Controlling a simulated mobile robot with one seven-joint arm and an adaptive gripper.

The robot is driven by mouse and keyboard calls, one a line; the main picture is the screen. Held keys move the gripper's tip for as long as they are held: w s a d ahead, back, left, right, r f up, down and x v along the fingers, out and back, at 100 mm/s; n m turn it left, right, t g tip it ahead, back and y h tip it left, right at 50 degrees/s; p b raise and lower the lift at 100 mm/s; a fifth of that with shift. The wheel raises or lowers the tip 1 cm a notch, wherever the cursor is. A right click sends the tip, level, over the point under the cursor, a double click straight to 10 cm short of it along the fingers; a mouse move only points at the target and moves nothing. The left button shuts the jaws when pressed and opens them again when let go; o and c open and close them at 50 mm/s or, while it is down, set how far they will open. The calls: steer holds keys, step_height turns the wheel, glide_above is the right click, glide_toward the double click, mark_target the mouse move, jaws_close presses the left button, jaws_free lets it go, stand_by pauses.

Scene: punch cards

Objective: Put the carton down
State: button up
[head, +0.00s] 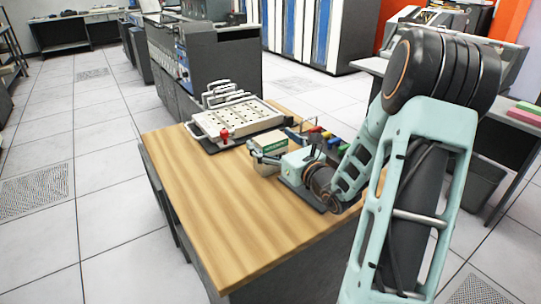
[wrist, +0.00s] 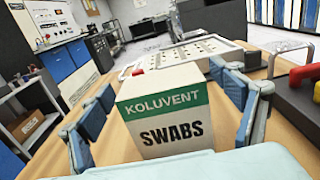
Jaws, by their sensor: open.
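The carton is a white box with a green band and the words KOLUVENT SWABS (wrist: 170,118). In the wrist view it stands upright in the middle, between the blue-grey fingers of my gripper (wrist: 172,115). The fingers are open, with one on each side of the carton, and a gap shows at least on the left. In the head view the carton (head: 268,150) is on the wooden table (head: 200,205), partly hidden by my gripper (head: 275,152), which reaches in from the right. The carton's underside is hidden in the head view.
A pale perforated tray device with a red knob (head: 238,120) stands behind the carton. A dark rack with coloured handles (head: 320,138) is close on the right, partly hidden by my arm. The table's left and front parts are clear.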

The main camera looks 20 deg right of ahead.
steer(key=shift+w, duration=0.1)
steer(key=shift+c, duration=0.3)
steer(key=c, duration=1.4)
steer(key=shift+r, duration=0.15)
